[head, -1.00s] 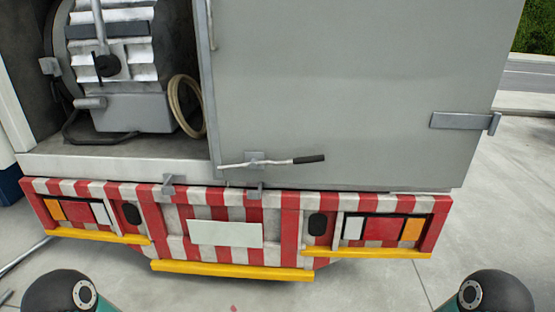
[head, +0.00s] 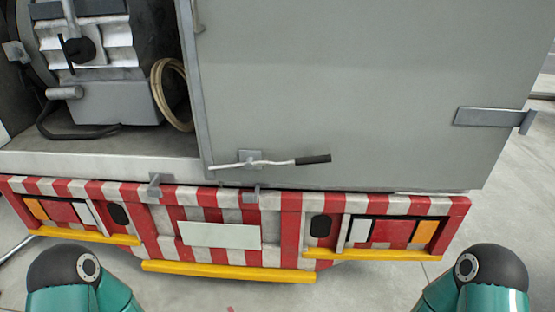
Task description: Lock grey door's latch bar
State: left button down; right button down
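The grey door (head: 360,100) covers the right part of the truck's rear in the head view. Its latch bar (head: 265,162) lies nearly level at the door's lower left, with a black handle end (head: 313,159) pointing right. A small bracket (head: 250,158) holds the bar on the door. Two grey catches, one on the left (head: 154,186) and one on the right (head: 252,193), stand on the sill below. Parts of my two arms show at the bottom left and bottom right corners, apart from the door. Neither gripper is in view.
The red and white striped bumper (head: 290,222) with a yellow lower edge (head: 228,271) spans the truck below the door. The left compartment is open, with machinery (head: 110,100) and a coiled hose (head: 170,95). A grey hinge (head: 495,117) is on the door's right. Concrete ground surrounds the truck.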

aim_at(268, 164)
jog(key=z, duration=1.45)
jog(key=i, duration=0.1)
jog(key=u, duration=2.7)
jog(key=k, duration=0.9)
jog(key=z, duration=0.8)
jog(key=i, duration=0.95)
jog(key=z, duration=0.05)
